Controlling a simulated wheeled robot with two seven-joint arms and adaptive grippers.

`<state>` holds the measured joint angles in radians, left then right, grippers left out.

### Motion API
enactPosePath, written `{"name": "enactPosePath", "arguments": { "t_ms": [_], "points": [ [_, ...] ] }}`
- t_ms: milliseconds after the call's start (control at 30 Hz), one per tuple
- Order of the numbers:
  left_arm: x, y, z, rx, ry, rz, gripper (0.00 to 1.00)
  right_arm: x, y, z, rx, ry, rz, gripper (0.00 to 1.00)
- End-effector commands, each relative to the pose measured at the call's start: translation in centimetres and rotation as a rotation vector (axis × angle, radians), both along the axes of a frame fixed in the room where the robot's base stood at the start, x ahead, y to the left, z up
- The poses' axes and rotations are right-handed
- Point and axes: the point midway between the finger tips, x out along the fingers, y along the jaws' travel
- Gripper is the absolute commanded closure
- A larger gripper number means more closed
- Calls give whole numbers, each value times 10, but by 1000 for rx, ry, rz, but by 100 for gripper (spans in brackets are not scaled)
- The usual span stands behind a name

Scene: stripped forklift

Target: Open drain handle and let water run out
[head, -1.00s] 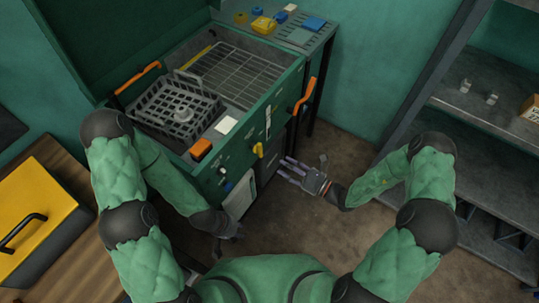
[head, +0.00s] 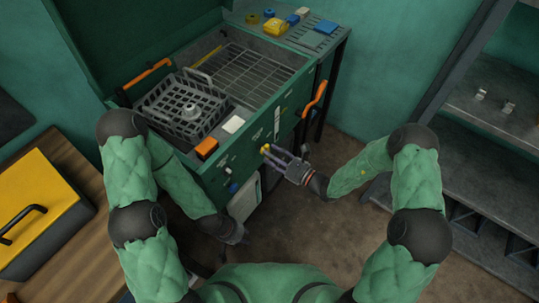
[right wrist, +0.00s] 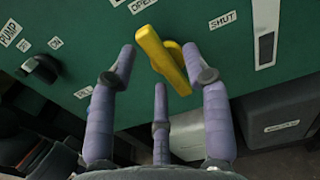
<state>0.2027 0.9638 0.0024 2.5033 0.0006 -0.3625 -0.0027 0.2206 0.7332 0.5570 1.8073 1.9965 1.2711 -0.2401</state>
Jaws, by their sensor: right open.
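The yellow drain handle (right wrist: 163,58) is on the green front panel of the washing unit (head: 240,157). It slants from upper left to lower right, near labels reading "OPEN" and "SHUT" (right wrist: 222,19). It also shows small in the head view (head: 265,149). My right gripper (right wrist: 160,72) is open, with purple fingers on either side of the handle. The right finger's tip is very close to it; I cannot tell if they touch. In the head view my right gripper (head: 271,157) is at the panel. My left gripper (head: 234,234) hangs low, its fingers too dark to read. No water is visible.
A black knob (right wrist: 40,68) with a "PUMP" label is left of the handle. A grey basket (head: 185,105) sits in the unit's basin. An orange handle (head: 315,98) is on its right side. Shelves (head: 480,150) stand at right, a yellow box (head: 40,205) at left.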

Motion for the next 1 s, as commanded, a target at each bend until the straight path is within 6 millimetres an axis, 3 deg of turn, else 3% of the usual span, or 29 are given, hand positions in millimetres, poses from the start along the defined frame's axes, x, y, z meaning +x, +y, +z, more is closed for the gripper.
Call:
{"name": "enactPosePath", "arguments": {
  "t_ms": [467, 600, 1000],
  "points": [
    [0, 0, -4, 0, 0, 0, 68, 8, 11, 1, 0, 0, 0, 51],
    [0, 0, -4, 0, 0, 0, 68, 8, 11, 0, 0, 0, 0, 88],
    [0, 0, 11, 0, 0, 0, 68, 9, 11, 3, 46, 63, 0, 89]
  ]
}}
